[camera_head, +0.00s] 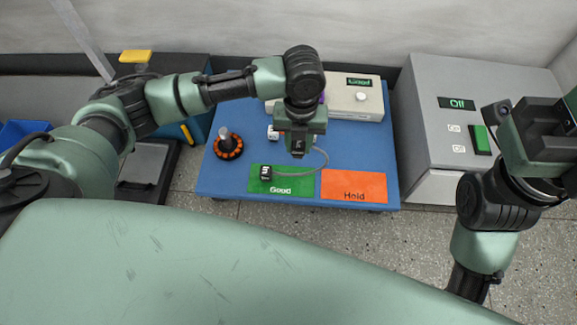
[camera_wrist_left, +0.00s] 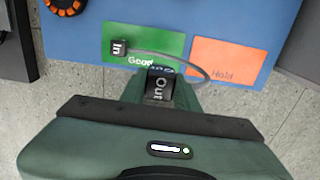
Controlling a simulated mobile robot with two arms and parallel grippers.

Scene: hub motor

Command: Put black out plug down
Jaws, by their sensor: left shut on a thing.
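The black out plug (camera_wrist_left: 159,87), marked "Out", is between the fingers of my left gripper (camera_head: 298,148), which is shut on it. In the head view the plug shows dark and small at the gripper's tip. The gripper is over the blue table, by the back right part of the green "Good" mat (camera_head: 289,188). A grey cable (camera_head: 322,158) loops from the held plug to a black "In" plug (camera_head: 266,173) lying on the green mat; it also shows in the left wrist view (camera_wrist_left: 119,46). My right gripper (camera_head: 540,125) is at the right, its fingers unclear.
An orange "Hold" mat (camera_head: 354,186) lies right of the green one. A tester box (camera_head: 350,101) stands behind, a grey cabinet (camera_head: 437,140) at the right.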

